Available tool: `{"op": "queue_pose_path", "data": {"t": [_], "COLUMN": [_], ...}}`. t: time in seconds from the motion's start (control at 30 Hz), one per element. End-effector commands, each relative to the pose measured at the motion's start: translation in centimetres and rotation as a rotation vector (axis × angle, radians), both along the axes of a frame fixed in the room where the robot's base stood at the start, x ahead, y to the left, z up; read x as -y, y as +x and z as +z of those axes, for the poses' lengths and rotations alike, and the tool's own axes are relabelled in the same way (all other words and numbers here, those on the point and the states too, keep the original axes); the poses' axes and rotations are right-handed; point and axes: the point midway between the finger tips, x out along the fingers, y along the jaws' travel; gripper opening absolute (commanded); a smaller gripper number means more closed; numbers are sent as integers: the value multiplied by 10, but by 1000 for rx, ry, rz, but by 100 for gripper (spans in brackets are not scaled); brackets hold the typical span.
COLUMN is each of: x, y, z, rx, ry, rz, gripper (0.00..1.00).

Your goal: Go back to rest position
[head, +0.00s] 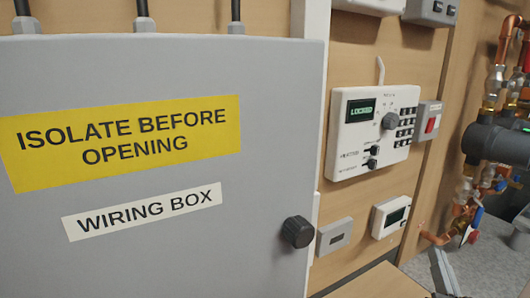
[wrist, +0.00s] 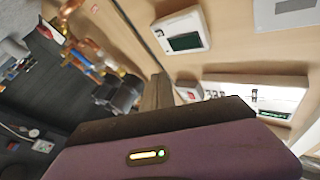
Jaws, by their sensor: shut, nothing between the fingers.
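My gripper (wrist: 157,92) shows in the wrist view, its narrow fingers together and empty, extending beyond a dark bar and a purple body with a small lit strip. It is near the wooden wall panel, with a white display unit (wrist: 183,35) above it in the picture and a larger white panel (wrist: 255,90) to its right. I see no contact with either, though my gripper body hides part of the larger panel. In the head view I cannot clearly make out my gripper.
In the head view a closed grey wiring box (head: 260,200) with a black knob (head: 298,232) fills the left. A control panel reading LOCKED (head: 373,130), a red switch (head: 429,122) and a small thermostat (head: 391,216) are on the wall. Copper pipes (head: 497,75) stand at right.

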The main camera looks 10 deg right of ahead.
Motion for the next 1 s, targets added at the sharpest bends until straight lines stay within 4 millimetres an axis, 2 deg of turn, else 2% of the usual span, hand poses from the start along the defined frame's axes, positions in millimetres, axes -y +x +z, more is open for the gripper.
{"op": "queue_pose_path", "data": {"t": [0.03,0.17,0.3,0.5,0.8,1.0], "x": [-12,-44,-80,-124,-174,-193], "y": [-11,-44,-87,-151,-248,-301], "z": [-11,-33,-59,-85,-111,-127], "rx": [-21,-69,-132,-228,-396,-525], "ry": [-24,-93,-159,-226,-262,-235], "rz": [8,33,71,132,247,321], "gripper": [0,0,0,0,0,0]}}
